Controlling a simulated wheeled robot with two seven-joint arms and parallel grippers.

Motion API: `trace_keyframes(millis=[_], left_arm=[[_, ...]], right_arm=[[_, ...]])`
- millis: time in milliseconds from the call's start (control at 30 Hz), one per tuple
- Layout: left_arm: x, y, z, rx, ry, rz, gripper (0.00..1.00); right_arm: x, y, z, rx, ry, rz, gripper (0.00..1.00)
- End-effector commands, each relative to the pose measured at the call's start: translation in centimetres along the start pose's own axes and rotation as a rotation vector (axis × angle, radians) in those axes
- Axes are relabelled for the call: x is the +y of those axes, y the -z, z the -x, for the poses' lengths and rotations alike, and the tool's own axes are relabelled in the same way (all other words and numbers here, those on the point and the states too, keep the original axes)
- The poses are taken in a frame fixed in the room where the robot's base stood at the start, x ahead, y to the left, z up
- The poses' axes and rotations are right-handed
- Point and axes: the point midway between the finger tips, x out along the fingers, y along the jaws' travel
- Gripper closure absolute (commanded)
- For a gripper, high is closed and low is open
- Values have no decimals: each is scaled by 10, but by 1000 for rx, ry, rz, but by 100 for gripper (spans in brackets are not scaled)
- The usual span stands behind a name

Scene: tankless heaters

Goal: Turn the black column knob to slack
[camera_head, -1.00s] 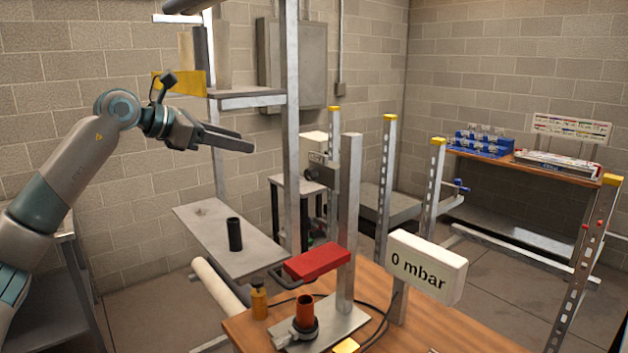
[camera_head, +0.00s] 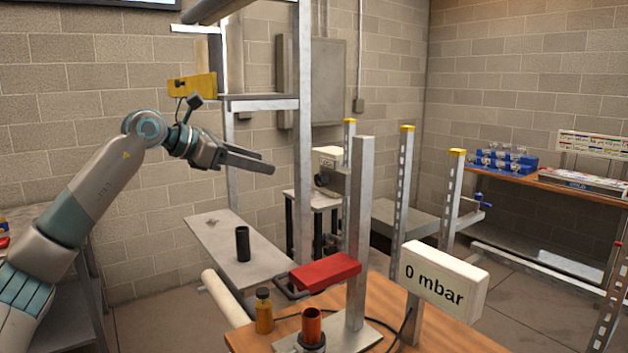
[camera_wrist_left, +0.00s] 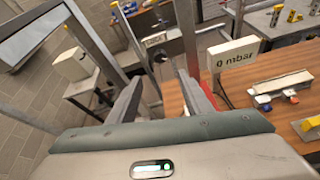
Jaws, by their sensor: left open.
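A small dark round part (camera_head: 322,180), which may be the black column knob, shows beside the grey metal column (camera_head: 359,230) in the head view, near a white box (camera_head: 328,158). A dark round part (camera_wrist_left: 160,57) also shows beyond the fingertips in the left wrist view. Which way the knob is turned cannot be told. My left gripper (camera_head: 262,163) is open and empty, in the air to the left of the column and above the grey shelf. In the left wrist view its two fingers (camera_wrist_left: 159,82) stand apart with nothing between them. My right gripper is not in view.
A red block (camera_head: 325,272) juts left from the column above an orange-brown cup (camera_head: 311,326). A "0 mbar" display (camera_head: 444,281) stands to the right. A black cylinder (camera_head: 243,244) stands on the grey shelf (camera_head: 215,232). A metal frame post (camera_head: 303,130) rises beside my gripper.

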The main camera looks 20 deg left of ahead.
Motion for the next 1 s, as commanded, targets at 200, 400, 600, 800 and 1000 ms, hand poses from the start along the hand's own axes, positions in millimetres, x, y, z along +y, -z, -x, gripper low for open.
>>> trace_keyframes(millis=[200, 400, 600, 800, 1000], left_arm=[[0, 0, -9, 0, 1, 1, 54], [-1, 0, -32, 0, 3, 1, 54], [-1, -1, -66, 1, 4, 1, 54], [-1, -1, -102, 1, 3, 2, 54], [-1, -1, -137, 1, 3, 2, 54]], right_arm=[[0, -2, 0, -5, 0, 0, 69], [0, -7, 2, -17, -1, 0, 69], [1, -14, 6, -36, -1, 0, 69], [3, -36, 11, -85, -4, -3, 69], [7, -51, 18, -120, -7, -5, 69]])
